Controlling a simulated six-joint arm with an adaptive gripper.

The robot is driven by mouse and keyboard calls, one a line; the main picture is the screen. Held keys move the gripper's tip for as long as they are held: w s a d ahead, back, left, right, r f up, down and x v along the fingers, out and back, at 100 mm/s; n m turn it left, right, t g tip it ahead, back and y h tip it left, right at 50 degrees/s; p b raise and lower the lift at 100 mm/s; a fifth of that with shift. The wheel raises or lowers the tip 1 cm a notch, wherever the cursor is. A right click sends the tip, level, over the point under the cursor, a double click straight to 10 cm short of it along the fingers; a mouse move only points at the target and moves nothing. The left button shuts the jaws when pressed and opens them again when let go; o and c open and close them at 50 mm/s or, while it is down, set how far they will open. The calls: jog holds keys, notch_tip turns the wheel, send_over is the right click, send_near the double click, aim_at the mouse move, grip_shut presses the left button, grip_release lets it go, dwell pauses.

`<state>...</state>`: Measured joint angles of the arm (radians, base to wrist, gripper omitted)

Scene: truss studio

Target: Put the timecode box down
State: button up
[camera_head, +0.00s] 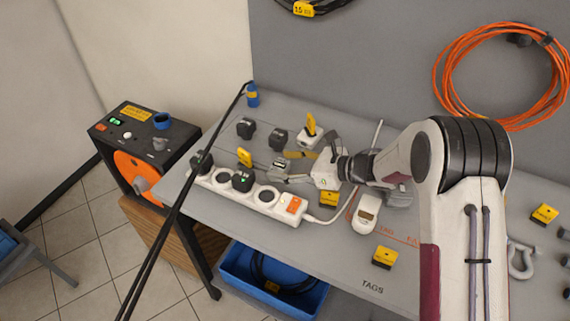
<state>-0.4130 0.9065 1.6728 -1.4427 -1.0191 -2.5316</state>
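My gripper (291,167) is over the middle of the table, just behind the power strip, with its fingers reaching left from a white body. A small pale grey box with a dark face (281,163), perhaps the timecode box, is at the fingertips. Its label is too small to read. The fingers partly cover the space around it, so I cannot tell whether they grip it or whether it touches the table.
A white power strip (222,184) with plugs lies in front. Black adapters (245,128) and a white plug with a yellow tag (310,134) stand behind. A white handheld device (366,214) and a yellow tag (385,257) are right. The front table near "TAGS" is mostly clear.

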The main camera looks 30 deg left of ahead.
dwell(0.3)
jog(key=shift+r, duration=0.45)
jog(key=shift+d+r, duration=0.15)
jog(key=shift+r, duration=0.1)
jog(key=v, duration=1.1)
jog(key=shift+d, duration=0.35)
jog(key=shift+r, duration=0.1)
